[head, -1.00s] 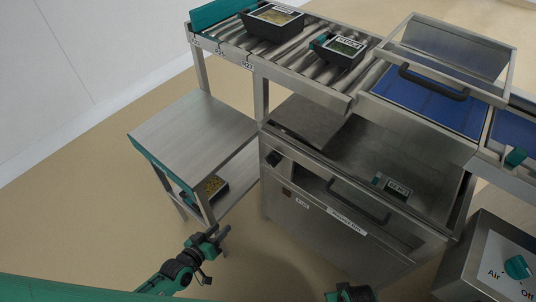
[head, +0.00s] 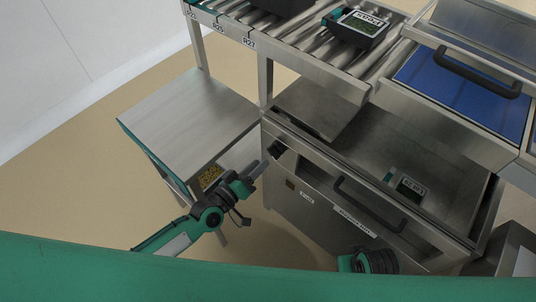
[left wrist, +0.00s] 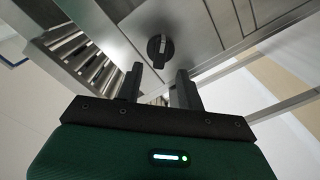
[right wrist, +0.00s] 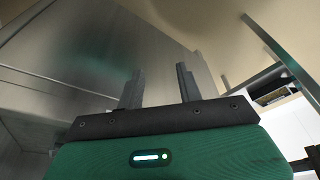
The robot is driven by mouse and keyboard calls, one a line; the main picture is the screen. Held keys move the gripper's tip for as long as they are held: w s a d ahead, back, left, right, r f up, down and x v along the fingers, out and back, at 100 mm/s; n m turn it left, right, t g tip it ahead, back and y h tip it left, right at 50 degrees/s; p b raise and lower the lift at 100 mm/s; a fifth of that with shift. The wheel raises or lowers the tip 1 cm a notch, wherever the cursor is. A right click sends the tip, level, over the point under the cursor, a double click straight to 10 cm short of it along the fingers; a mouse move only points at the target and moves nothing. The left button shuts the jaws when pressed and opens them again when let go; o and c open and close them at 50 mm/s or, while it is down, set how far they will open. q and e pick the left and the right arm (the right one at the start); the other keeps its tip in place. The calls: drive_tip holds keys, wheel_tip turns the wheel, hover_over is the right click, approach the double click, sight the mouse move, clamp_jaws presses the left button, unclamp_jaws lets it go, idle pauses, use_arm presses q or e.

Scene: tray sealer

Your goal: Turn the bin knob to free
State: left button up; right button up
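The black bin knob (head: 277,149) is on the upper left of the steel cabinet's front, and its mark is too small to read. It also shows in the left wrist view (left wrist: 158,48), just beyond the fingertips and roughly between them. My left gripper (head: 259,170) points at the knob from the front left, and its fingers (left wrist: 158,78) are open and empty, apart from the knob. My right gripper (right wrist: 158,78) is open and empty, facing a plain steel panel; in the head view only part of the right arm shows, low in front of the cabinet.
The bin front has a dark bar handle (head: 368,204), and a labelled tray (head: 410,188) lies in the open bin. A steel side table (head: 190,112) stands left of the cabinet. A roller conveyor (head: 310,45) with trays runs above.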

sight(271, 154)
use_arm(q)
drive_tip(key=x, duration=0.5)
drive_tip(key=shift+w+d, duration=0.1)
drive_tip(key=shift+w, duration=0.05)
clamp_jaws()
